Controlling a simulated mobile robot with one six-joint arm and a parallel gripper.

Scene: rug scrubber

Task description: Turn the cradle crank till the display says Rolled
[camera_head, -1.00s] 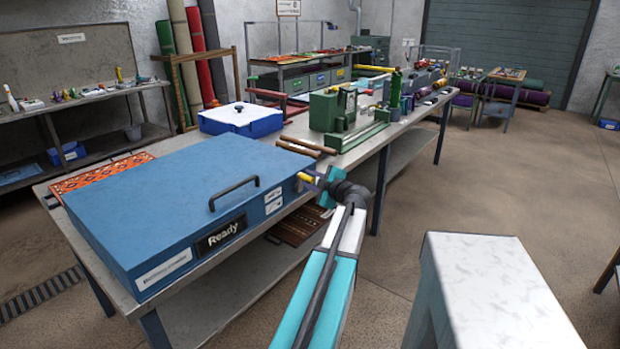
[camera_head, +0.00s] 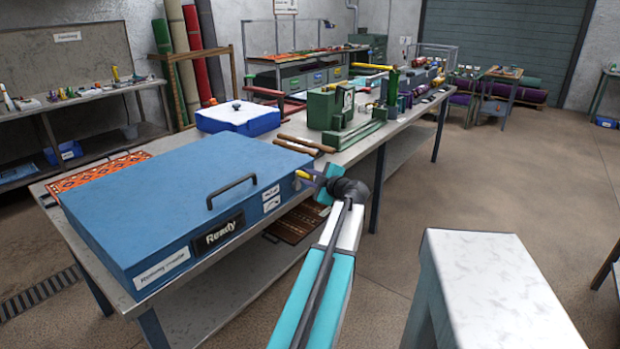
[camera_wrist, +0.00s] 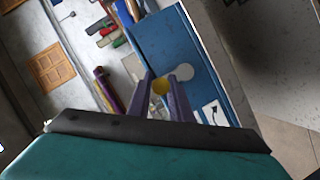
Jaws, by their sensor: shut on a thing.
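The blue cradle box (camera_head: 180,185) lies on the workbench with its lid down and a black handle (camera_head: 232,190) on top. Its black display (camera_head: 217,234) reads "Ready". The crank's yellow knob (camera_head: 303,174) stands out at the box's right end. My gripper (camera_head: 312,178) is at that knob. In the wrist view, its two purple fingers (camera_wrist: 165,92) are shut on the yellow knob (camera_wrist: 160,87), beside the blue box (camera_wrist: 165,40). A pale round disc (camera_wrist: 183,73) lies just behind the knob. The rest of the crank is hidden or too small to tell.
A white-topped blue box (camera_head: 238,116) and a green machine (camera_head: 335,108) stand farther back on the bench. Wooden rollers (camera_head: 300,145) lie between. A pale-topped stand (camera_head: 490,275) is close at right. The floor beyond it is open.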

